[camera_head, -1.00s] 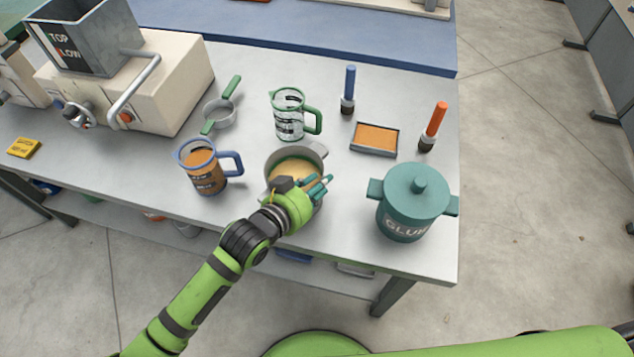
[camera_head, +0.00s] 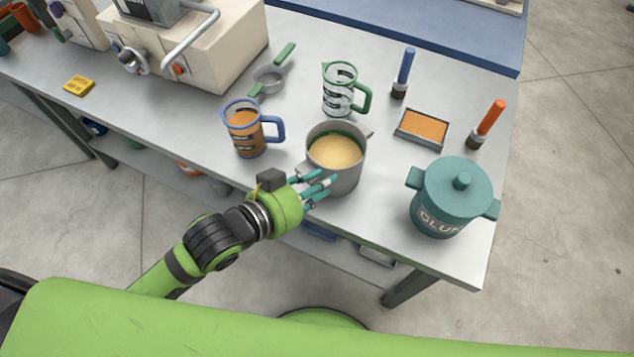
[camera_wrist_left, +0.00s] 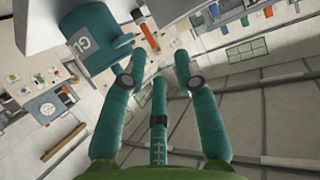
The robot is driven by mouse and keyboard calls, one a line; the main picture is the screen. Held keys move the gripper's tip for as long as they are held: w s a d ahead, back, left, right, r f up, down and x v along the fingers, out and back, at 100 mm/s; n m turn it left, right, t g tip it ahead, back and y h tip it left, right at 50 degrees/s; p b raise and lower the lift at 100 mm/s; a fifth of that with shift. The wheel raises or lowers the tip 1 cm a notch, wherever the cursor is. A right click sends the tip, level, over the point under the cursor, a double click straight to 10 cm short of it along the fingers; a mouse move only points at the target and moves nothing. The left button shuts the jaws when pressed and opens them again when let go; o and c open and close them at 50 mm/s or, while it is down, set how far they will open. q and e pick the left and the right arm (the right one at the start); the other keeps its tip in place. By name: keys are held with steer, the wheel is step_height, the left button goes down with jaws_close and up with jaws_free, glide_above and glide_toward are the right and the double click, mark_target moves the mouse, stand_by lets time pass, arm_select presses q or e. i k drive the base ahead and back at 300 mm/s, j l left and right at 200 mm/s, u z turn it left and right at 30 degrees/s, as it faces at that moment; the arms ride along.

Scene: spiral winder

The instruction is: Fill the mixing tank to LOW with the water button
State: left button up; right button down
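A grey metal tank (camera_head: 146,10) sits on the cream machine (camera_head: 215,52) at the top left, mostly cut off by the frame. A curved metal pipe (camera_head: 196,34) and an orange-red button (camera_head: 179,69) show on the machine's front. I cannot read a water label on the button. My left gripper (camera_head: 322,188) is beside the near side of a grey pot (camera_head: 335,180) of pale liquid, far right of the machine. The left wrist view shows its fingers (camera_wrist_left: 158,68) spread and empty. I cannot tell whether they touch the pot. My right gripper is not in view.
A blue-handled jug (camera_head: 244,143) of brown liquid stands between pot and machine. A green-handled jug (camera_head: 339,98), small strainer (camera_head: 270,79), orange tray (camera_head: 422,127), two brushes and a teal lidded pot (camera_head: 450,192) are on the table. The table before the machine (camera_head: 165,108) is clear.

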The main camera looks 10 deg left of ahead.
mark_target(115, 48)
steer(key=u, duration=1.35)
